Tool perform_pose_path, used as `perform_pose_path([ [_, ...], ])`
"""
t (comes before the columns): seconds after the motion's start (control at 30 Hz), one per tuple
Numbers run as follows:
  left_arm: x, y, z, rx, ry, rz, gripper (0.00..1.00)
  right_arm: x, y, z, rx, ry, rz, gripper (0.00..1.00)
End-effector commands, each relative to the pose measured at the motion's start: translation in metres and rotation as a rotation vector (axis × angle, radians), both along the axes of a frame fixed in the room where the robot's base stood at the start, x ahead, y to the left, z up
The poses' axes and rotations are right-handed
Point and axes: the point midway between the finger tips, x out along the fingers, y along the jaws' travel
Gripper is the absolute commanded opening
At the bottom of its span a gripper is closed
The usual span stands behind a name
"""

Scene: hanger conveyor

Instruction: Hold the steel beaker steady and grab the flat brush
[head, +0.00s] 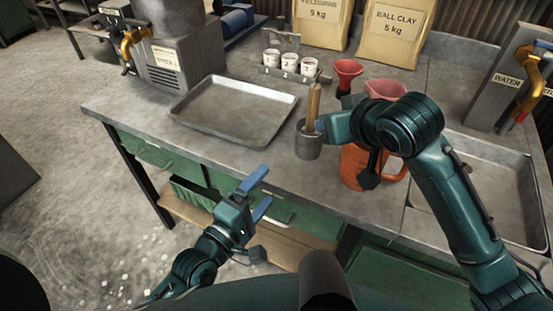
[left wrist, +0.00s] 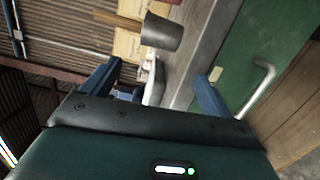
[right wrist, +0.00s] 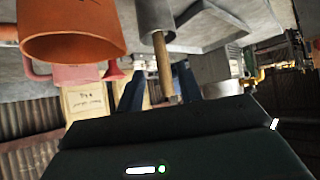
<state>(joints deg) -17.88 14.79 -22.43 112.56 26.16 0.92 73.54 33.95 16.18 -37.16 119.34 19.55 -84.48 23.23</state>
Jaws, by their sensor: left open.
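The steel beaker (head: 308,145) stands upright near the bench's front edge. The wooden handle (head: 313,105) of the brush rises from it; its bristle end is hidden inside. My right gripper (head: 322,124) is at the handle just above the beaker's rim. In the right wrist view the handle (right wrist: 163,72) runs between its two partly spread fingers, with a gap visible on each side. My left gripper (head: 261,194) is open and empty in front of the bench, below and left of the beaker. The beaker also shows beyond its fingers in the left wrist view (left wrist: 162,34).
An orange jug (head: 355,167) stands right of the beaker, behind my right forearm. A metal tray (head: 233,140) lies to the left.

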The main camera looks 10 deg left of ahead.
Motion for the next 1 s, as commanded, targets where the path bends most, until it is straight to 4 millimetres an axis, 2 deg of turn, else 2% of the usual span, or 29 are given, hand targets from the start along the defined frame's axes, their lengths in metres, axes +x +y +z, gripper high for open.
perform_pose_path([
  [0.13, 0.024, 0.0, 0.03, -0.411, 0.054, -0.023, 0.86, 0.0, 0.0, 0.0, 0.0, 0.0, 0.0, 0.36],
  [0.3, 0.053, -0.01, 0.02, -0.839, 0.394, -0.107, 0.86, 0.0, 0.0, 0.0, 0.0, 0.0, 0.0, 0.36],
  [0.43, 0.066, -0.016, 0.018, -1.067, 0.597, -0.142, 0.86, 0.0, 0.0, 0.0, 0.0, 0.0, 0.0, 0.36],
  [0.6, 0.074, -0.021, 0.017, -1.222, 0.74, -0.159, 0.86, 0.0, 0.0, 0.0, 0.0, 0.0, 0.0, 0.36],
  [0.77, 0.084, -0.028, 0.017, -1.254, 0.769, -0.162, 0.86, 0.0, 0.0, 0.0, 0.0, 0.0, 0.0, 0.36],
  [1.0, 0.118, -0.053, 0.019, -1.251, 0.765, -0.164, 0.86, 0.0, 0.0, 0.0, 0.0, 0.0, 0.0, 0.36],
])
